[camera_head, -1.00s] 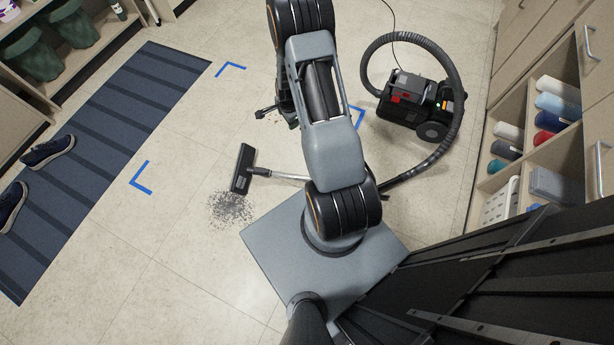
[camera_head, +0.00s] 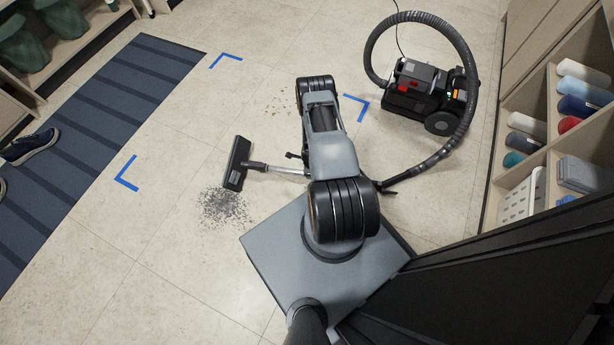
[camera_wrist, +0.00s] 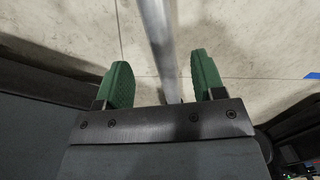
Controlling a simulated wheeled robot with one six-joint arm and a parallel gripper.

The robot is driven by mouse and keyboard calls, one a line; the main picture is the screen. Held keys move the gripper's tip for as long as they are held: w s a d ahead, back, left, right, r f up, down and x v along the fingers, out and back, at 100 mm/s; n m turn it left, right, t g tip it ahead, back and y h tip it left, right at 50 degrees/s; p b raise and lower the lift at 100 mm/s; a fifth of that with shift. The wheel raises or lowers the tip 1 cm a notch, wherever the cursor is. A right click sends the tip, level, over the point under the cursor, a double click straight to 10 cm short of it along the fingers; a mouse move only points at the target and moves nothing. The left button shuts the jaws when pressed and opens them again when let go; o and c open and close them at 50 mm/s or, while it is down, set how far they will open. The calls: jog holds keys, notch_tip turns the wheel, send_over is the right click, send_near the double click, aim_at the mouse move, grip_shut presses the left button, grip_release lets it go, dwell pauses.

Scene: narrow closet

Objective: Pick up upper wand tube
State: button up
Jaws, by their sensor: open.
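The silver wand tube (camera_wrist: 155,25) runs lengthwise between the two green fingertips of my gripper (camera_wrist: 163,62) in the wrist view. The fingers are open, with a visible gap on each side of the tube. The depth between tube and fingers is hard to tell. In the head view, a silver stretch of the wand (camera_head: 288,171) shows left of my arm, leading to the black floor nozzle (camera_head: 237,164). My arm hides the middle of the wand and most of my gripper there.
The vacuum body (camera_head: 424,90) stands at the upper right, its ribbed hose (camera_head: 468,72) curving down to the wand. Grey debris (camera_head: 226,208) lies below the nozzle. A striped mat (camera_head: 110,115) lies left. A shelf unit (camera_head: 545,150) stands right.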

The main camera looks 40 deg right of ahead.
jog(key=shift+w+d+f+b, duration=0.15)
jog(key=shift+f+b, duration=0.9)
jog(key=shift+f, duration=0.7)
jog(key=shift+w+d+f+b, duration=0.1)
jog(key=shift+f+b, duration=0.95)
jog(key=shift+f, duration=0.7)
jog(key=shift+r, duration=0.1)
grip_shut()
